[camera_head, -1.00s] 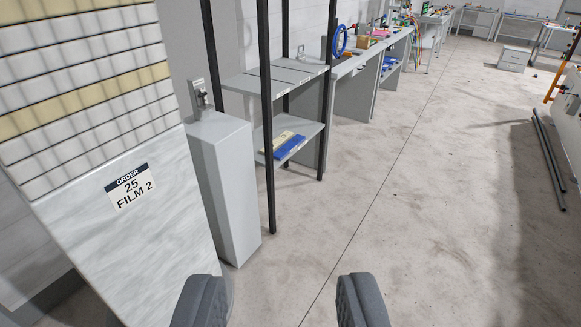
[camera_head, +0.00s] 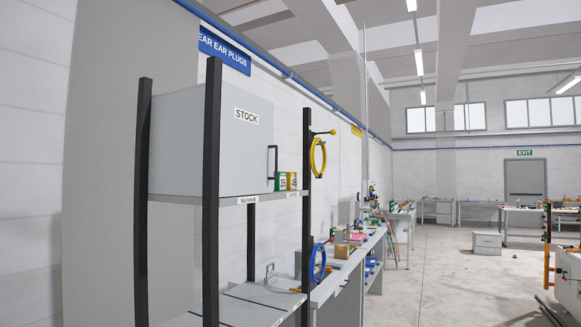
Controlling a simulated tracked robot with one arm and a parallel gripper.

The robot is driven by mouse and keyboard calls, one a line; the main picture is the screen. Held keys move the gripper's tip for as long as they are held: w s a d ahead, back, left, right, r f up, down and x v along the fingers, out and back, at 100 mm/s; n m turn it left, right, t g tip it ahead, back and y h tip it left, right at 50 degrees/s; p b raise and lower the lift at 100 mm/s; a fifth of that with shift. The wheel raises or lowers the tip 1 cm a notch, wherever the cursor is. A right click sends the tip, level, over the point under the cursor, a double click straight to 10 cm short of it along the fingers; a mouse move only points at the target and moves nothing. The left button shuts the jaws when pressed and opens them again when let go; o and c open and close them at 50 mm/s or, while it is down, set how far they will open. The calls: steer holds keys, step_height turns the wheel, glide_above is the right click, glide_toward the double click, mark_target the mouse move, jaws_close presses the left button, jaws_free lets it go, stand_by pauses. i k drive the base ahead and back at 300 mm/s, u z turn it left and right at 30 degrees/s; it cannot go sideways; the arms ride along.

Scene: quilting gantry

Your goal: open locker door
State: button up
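A grey locker (camera_head: 205,130) labelled STOCK stands on the upper shelf of a black-posted rack, left of centre in the head camera view. Its flat front looks closed. A dark bar handle (camera_head: 276,160) is at the right edge of that front. A black post crosses in front of the locker and hides a strip of it. My gripper is not in this view.
The rack's black posts (camera_head: 211,200) stand in front of the locker. Small green and yellow boxes (camera_head: 287,181) sit right of the handle. A yellow coil (camera_head: 318,157) hangs beyond. A blue coil (camera_head: 318,262) is lower. Open floor (camera_head: 440,270) lies right.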

mark_target(246, 156)
steer(key=z, duration=0.15)
steer(key=i, duration=2.55)
steer(key=z, duration=0.2)
